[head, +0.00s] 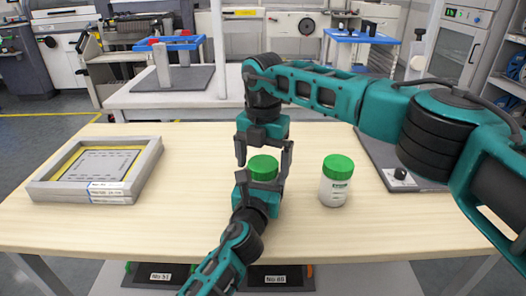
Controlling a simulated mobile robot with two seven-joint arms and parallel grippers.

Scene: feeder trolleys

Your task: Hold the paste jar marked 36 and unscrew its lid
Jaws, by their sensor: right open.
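A paste jar with a green lid (263,167) is at the middle of the table, between my two grippers; its body and any number are hidden. My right gripper (264,158) points down from above, open, with one finger on each side of the lid. My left gripper (258,184) reaches in from the front, low against the jar; its fingertips and grip are hidden. A second white jar with a green lid (337,180) stands upright on the table to the right; its label is too small to read.
The pale wooden table (200,160) has a grey-framed tray (130,192) at left and a dark grey plate (375,155) at right, partly behind my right arm. A white table (205,85) stands behind.

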